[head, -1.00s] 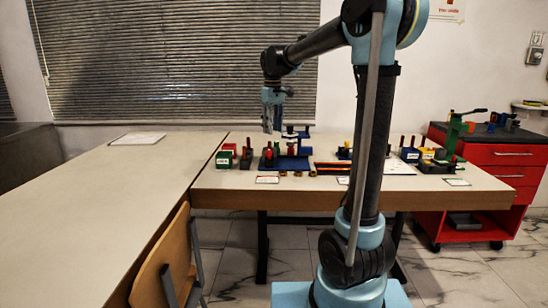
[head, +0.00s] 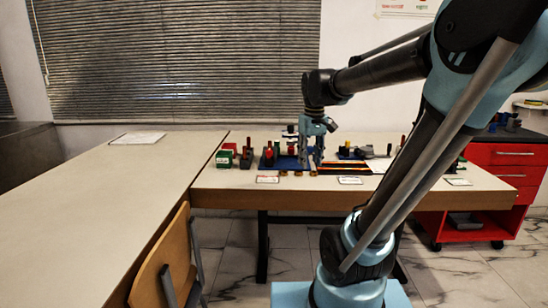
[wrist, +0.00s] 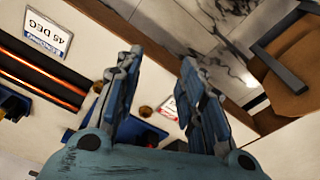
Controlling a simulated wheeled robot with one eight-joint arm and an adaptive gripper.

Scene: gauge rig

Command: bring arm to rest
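My arm is bent over the workbench (head: 220,186), with its elbow high at the right of the head view. My gripper (head: 310,168) points down above the middle of the bench, in front of the blue rig base (head: 287,163). In the wrist view my gripper (wrist: 160,62) has its two fingers well apart with nothing between them. Whether the fingertips clear the parts behind them in the head view is hard to tell.
Copper-coloured rods (wrist: 40,80), a "45 DEG" card (wrist: 43,34) and small brass rings (wrist: 145,111) lie below the gripper. A green box (head: 224,159) stands left, a red cabinet (head: 505,178) right, a chair (head: 165,260) in front. The left table (head: 80,210) is mostly clear.

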